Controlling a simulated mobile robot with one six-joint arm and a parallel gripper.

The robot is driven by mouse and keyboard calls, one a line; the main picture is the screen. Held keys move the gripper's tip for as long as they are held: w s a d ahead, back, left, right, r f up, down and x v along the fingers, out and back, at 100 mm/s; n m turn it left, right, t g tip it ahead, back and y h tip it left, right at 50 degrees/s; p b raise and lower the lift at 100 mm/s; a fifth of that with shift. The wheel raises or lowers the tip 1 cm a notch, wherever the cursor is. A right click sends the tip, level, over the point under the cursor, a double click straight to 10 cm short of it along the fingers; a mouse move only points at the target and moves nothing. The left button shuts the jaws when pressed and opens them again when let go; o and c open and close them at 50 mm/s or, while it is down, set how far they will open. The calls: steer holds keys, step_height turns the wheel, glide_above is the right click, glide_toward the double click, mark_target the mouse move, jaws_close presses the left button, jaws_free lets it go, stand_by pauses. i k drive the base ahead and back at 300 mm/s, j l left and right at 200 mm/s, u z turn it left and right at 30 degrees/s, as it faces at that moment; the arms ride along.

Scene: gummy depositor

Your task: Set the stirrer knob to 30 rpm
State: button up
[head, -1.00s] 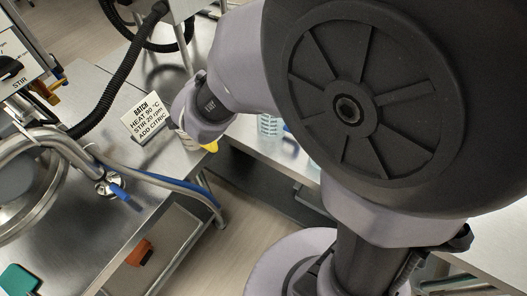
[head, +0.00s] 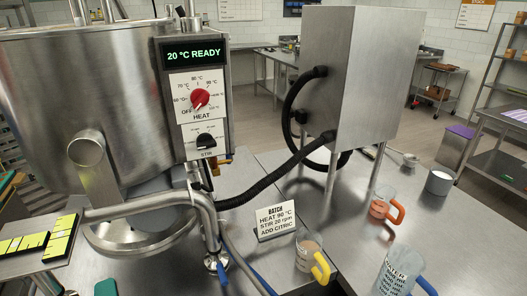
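The stirrer knob (head: 205,141) is a black knob above the word STIR on the kettle's control panel (head: 193,80). Its scale marks are too small to read, so I cannot tell its setting. Above it is a red HEAT knob (head: 200,98) on a white temperature dial. The display (head: 194,52) at the top reads "20 °C READY" in green. A batch card (head: 275,220) on the table reads HEAT 90 °C, STIR 20 rpm, ADD CITRIC. My gripper is not in view.
The steel kettle (head: 70,110) fills the left, with a bent pipe (head: 150,205) below the panel. A black hose (head: 265,183) runs to a steel cabinet (head: 345,75). Jugs with yellow (head: 319,268), orange (head: 396,211) and blue (head: 425,285) handles stand on the right table.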

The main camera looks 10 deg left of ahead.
mark_target(205, 141)
steer(key=u, duration=0.4)
steer(key=i+u, duration=0.15)
steer(key=u, duration=0.7)
steer(key=l+u, duration=0.1)
steer(key=u, duration=0.3)
steer(key=i+l, duration=0.05)
